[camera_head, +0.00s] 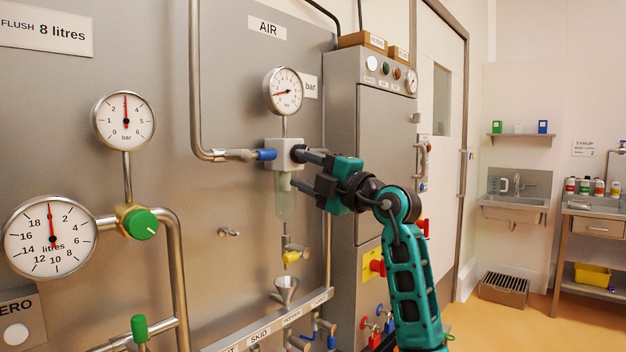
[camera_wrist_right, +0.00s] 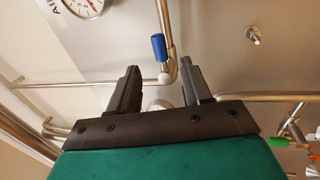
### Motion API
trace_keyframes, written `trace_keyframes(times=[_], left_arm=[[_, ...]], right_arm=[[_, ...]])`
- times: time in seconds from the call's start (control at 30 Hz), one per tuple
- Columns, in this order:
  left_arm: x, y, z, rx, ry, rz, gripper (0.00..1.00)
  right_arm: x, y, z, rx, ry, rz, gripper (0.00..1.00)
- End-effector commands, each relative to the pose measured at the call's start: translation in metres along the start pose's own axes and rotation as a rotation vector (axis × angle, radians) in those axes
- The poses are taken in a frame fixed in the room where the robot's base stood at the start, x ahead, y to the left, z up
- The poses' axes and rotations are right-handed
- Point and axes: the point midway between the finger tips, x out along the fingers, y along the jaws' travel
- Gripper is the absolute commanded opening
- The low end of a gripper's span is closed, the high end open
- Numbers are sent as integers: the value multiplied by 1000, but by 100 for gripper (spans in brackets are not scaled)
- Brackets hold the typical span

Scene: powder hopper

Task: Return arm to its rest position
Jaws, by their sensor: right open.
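My right gripper (camera_head: 300,169) is open, with its teal arm reaching in from the lower right. The blue valve sleeve (camera_wrist_right: 159,47) on a pipe appears beyond the fingertips. My left gripper is not in view.
The grey wall panel carries a bar gauge (camera_head: 284,91), a litres gauge (camera_head: 50,238), a green knob (camera_head: 140,224) and steel pipes. A grey cabinet (camera_head: 385,150) stands just behind my right arm. A sink (camera_head: 515,207) and side table are far right, with open floor before them.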

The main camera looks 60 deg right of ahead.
Motion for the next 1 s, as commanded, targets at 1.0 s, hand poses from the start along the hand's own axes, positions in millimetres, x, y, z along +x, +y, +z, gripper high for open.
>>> trace_keyframes(times=[1.0], left_arm=[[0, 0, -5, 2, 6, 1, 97]], right_arm=[[-6, -25, -30, 15, 113, -7, 49]])
